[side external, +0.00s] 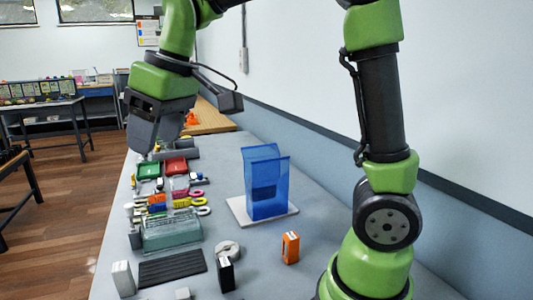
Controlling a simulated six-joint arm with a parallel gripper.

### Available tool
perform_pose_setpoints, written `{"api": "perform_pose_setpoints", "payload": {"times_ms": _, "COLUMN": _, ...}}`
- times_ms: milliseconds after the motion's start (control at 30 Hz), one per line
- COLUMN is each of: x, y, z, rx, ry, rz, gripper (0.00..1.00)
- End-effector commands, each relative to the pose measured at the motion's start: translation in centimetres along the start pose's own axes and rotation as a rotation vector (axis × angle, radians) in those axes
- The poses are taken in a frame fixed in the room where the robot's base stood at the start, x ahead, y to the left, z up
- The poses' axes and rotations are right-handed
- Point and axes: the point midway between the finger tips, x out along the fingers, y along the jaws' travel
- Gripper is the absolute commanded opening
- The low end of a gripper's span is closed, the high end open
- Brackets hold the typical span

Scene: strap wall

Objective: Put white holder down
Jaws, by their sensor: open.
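My gripper (150,143) is above the far left part of the table, its dark fingers pointing down. Its jaws are open, and no held thing shows between them, though the view of the gap is poor. I cannot tell for sure which thing is the white holder. A white upright block (122,279) stands at the near left corner of the table. A white plate (237,211) lies mid-table under a translucent blue box (268,190). Both are well apart from my gripper.
Colored bins (176,166), rings and small parts crowd the table's left side below my gripper. A translucent grey-green case (172,232), a black ribbed mat (172,268), a black box (226,274) and an orange box (290,247) stand nearer. The wall borders the right.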

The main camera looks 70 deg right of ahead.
Motion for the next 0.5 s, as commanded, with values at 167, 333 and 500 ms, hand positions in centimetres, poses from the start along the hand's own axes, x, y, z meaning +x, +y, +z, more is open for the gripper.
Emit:
{"api": "perform_pose_setpoints", "payload": {"times_ms": 167, "x": -4.1, "y": -0.9, "z": 6.5, "rx": 0.212, "ry": 0.130, "rz": -0.018, "gripper": 0.57}}
{"api": "perform_pose_setpoints", "payload": {"times_ms": 333, "x": -4.8, "y": -1.6, "z": 12.2, "rx": 0.391, "ry": 0.229, "rz": -0.047, "gripper": 0.57}}
{"api": "perform_pose_setpoints", "payload": {"times_ms": 500, "x": -4.3, "y": -2.0, "z": 15.3, "rx": 0.499, "ry": 0.283, "rz": -0.069, "gripper": 0.57}}
